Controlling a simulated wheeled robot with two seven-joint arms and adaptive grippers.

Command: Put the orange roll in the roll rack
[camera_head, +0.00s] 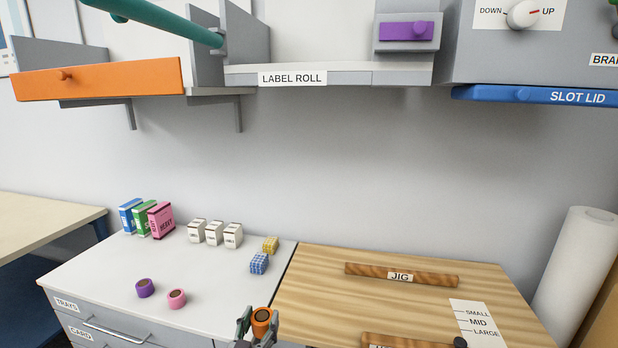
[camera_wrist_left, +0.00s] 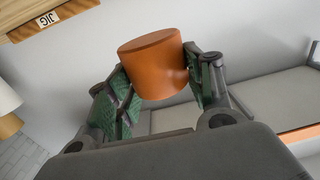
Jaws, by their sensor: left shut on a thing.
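The orange roll (camera_head: 262,320) is between the fingers of my left gripper (camera_head: 259,326), low in the head view at the front of the counter. In the left wrist view the orange roll (camera_wrist_left: 155,65) sits between both green-padded fingers of the left gripper (camera_wrist_left: 158,85), which is shut on it. Nothing labelled as a roll rack shows. A grey shelf (camera_head: 340,76) with a "LABEL ROLL" sign is on the wall above, and a teal bar (camera_head: 160,18) reaches its left side panel. My right gripper is not in view.
A purple roll (camera_head: 145,288) and a pink roll (camera_head: 177,299) stand on the white counter (camera_head: 105,270). Small boxes (camera_head: 213,233) stand behind them. The wooden board (camera_head: 380,305) with jig bars is at right. An orange-fronted shelf (camera_head: 110,80) and a blue slot lid (camera_head: 535,95) overhang.

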